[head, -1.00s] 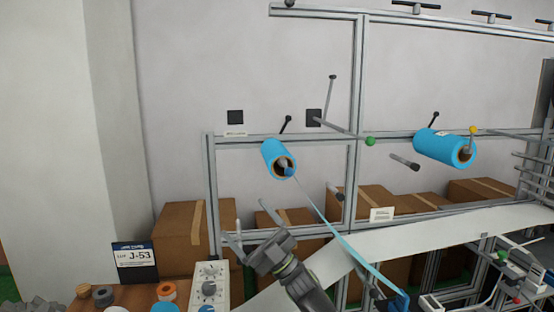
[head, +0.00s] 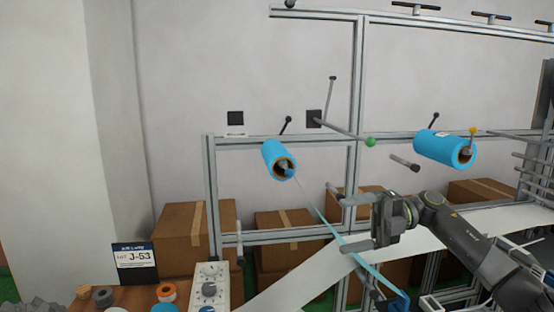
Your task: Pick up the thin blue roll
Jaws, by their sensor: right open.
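A blue roll (head: 279,160) hangs on a spindle at the left of the metal frame. A thin blue strip (head: 325,222) runs from it down to the right. A second blue roll (head: 444,148) sits on a spindle with a yellow knob at the right. A small blue roll (head: 163,308) is partly cut off at the bottom edge. My right gripper (head: 341,219) is open and empty, its fingers pointing left. It is below and between the two hanging rolls, apart from both, and overlaps the strip's line in the picture. My left gripper is out of view.
A bare spindle with a green knob (head: 369,141) sticks out between the hanging rolls. Metal frame bars (head: 212,195) and a white sloping surface (head: 290,283) lie around my arm. Cardboard boxes (head: 165,235) stand behind. A control box (head: 209,288) and small rolls are at lower left.

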